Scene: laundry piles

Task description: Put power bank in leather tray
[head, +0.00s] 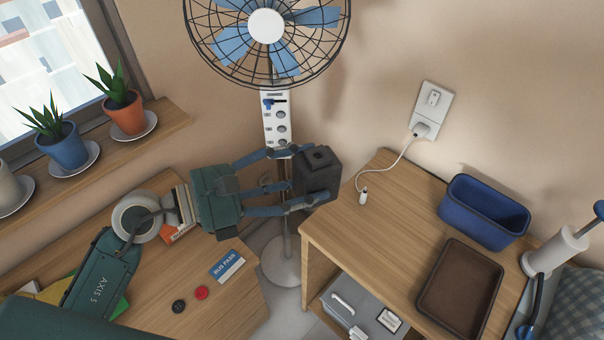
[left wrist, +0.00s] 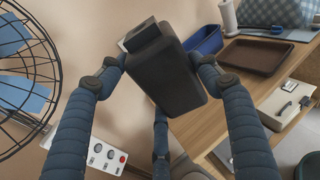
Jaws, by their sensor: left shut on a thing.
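My left gripper (head: 309,176) reaches in from the left and is shut on a dark grey block, which looks like the power bank (head: 318,172). It holds the block in the air, left of the wooden table, in front of the fan's stand. The brown leather tray (head: 486,312) lies on the right side of the table and looks empty. The leather tray also shows at the upper right of the left wrist view (left wrist: 262,56). My right gripper is not seen.
A blue bin (head: 484,233) stands behind the tray. A white roll (head: 556,252) stands right of the tray. The fan (head: 266,27) is behind my gripper.

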